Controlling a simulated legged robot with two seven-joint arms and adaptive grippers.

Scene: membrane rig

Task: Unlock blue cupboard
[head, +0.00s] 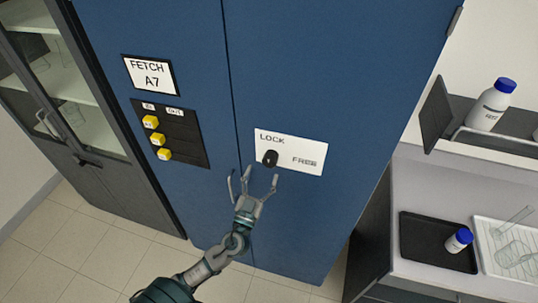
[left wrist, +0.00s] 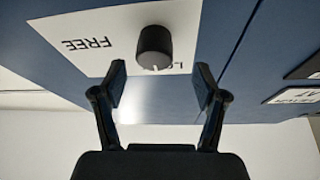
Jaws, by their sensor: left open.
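The blue cupboard (head: 330,65) stands in the middle of the head view with its doors closed. A white lock plate (head: 308,159) on its right door reads LOCK and FREE. A black knob (head: 270,158) sits on the plate just under the word LOCK. My left gripper (head: 259,177) is open and empty, just below the knob. In the left wrist view the knob (left wrist: 154,46) stands ahead of my spread fingertips (left wrist: 160,85), apart from them. The plate (left wrist: 95,38) appears upside down there. My right gripper is not in view.
A FETCH A7 sign (head: 149,75) and a panel of yellow buttons (head: 158,139) are on the left door. A glass-front cabinet (head: 75,100) stands at left. At right, a shelf holds a white bottle (head: 488,106); a dark tray (head: 432,246) and glassware (head: 512,250) sit below.

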